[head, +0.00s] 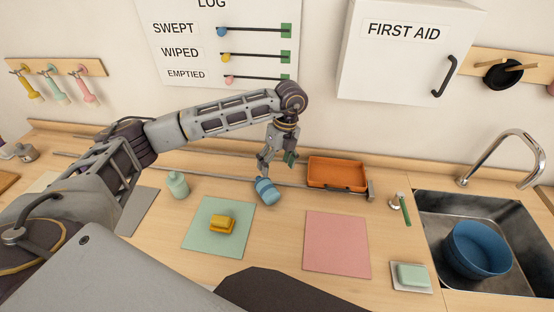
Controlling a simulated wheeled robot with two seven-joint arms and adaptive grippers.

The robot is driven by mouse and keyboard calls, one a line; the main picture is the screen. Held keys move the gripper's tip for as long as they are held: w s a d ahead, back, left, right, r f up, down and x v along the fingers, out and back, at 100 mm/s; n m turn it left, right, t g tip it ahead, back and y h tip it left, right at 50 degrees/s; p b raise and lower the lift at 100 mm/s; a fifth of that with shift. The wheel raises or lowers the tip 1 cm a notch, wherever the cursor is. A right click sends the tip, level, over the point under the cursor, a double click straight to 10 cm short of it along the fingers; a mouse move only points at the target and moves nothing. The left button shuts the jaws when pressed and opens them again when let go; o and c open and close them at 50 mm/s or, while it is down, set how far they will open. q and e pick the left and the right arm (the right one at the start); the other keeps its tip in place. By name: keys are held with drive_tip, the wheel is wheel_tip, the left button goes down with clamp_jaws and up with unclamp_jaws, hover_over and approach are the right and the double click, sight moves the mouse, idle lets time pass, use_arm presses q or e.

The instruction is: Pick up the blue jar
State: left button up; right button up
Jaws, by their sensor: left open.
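The blue jar (267,191) is on the wooden counter behind the green mat. It looks tilted or lying on its side. My left gripper (274,169) points down just above the jar, with its fingers apart. One finger is close to the jar's top; I cannot tell whether they touch. Nothing shows held between the fingers. My right gripper is not in view.
An orange tray (337,174) stands right of the jar. A pale green bottle (177,185) stands left. A yellow item (216,224) sits on the green mat (240,246). A pink mat (337,244) lies clear. A sink (515,205) holds a blue bowl (477,250).

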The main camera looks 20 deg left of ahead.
sight(270, 188)
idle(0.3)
use_arm(q)
drive_tip(key=shift+f, duration=0.15)
drive_tip(key=shift+s+a+f+p, duration=0.25)
drive_tip(key=shift+s+f+p, duration=0.15)
drive_tip(key=shift+f, duration=1.8)
drive_tip(key=shift+s+a+f+p, duration=0.3)
drive_tip(key=shift+s+f+p, duration=0.05)
drive_tip(key=shift+f, duration=1.85)
drive_tip(key=shift+s+a+f+p, duration=0.25)
drive_tip(key=shift+s+f+p, duration=0.15)
drive_tip(key=shift+f, duration=1.8)
drive_tip(key=c, duration=1.2)
drive_tip(key=shift+s, duration=0.1)
